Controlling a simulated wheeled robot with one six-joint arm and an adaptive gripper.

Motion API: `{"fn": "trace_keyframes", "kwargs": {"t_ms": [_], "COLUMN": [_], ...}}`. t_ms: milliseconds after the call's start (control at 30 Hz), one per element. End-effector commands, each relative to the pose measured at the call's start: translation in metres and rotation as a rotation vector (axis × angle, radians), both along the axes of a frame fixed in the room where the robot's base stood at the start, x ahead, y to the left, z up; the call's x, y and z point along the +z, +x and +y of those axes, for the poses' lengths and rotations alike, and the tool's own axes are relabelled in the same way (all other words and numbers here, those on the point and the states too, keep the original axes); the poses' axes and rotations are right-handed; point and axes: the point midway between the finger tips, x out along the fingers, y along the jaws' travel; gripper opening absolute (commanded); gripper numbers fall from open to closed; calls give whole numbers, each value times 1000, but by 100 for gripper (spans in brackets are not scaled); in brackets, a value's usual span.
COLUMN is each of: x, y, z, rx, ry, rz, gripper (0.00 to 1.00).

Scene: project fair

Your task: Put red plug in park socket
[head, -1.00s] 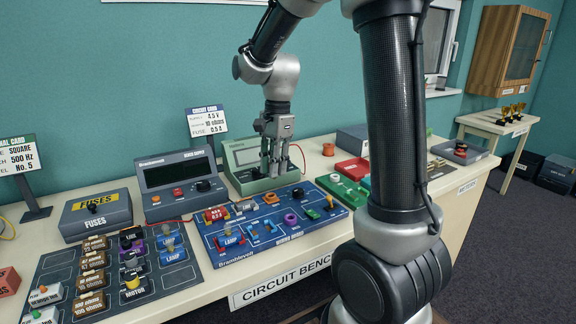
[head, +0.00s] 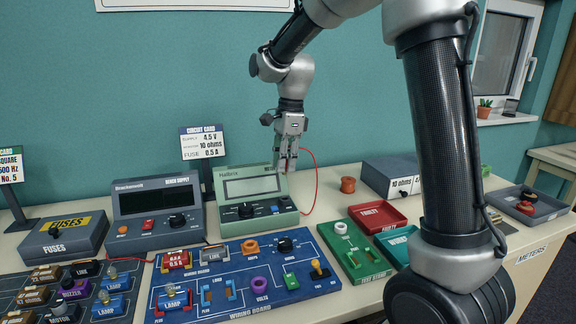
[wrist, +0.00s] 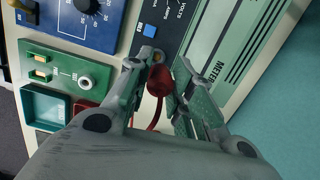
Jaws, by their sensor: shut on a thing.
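My gripper (head: 286,163) is at the upper right corner of the green-cased meter (head: 232,211) in the head view. In the wrist view my gripper (wrist: 161,72) is shut on the red plug (wrist: 158,84), which sits between the fingertips. A red cable (head: 314,182) loops from the gripper down to the right; a piece of it shows below the plug in the wrist view. The meter (wrist: 238,38) lies beside and below the fingers there. In the head view the fingers hide the plug. I cannot make out which opening is the park socket.
The blue wiring board (head: 222,300) lies in front of the meter. A green test stand (head: 357,263) with a white ring is to its right, then a red tray (head: 384,222) and a teal tray (head: 391,237).

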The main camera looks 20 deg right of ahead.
Motion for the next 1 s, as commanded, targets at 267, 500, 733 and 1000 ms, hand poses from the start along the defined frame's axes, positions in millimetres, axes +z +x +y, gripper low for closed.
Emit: {"fn": "trace_keyframes", "kwargs": {"t_ms": [267,500,733,1000], "x": [-3,-23,-48,-67], "y": [-1,-1,-1,-1], "z": [0,0,0,0], "rx": [-63,-64,-64,-63], "ry": [-1,-1,-1,-1], "rz": [11,14,13,12], "gripper": [0,0,0,0]}}
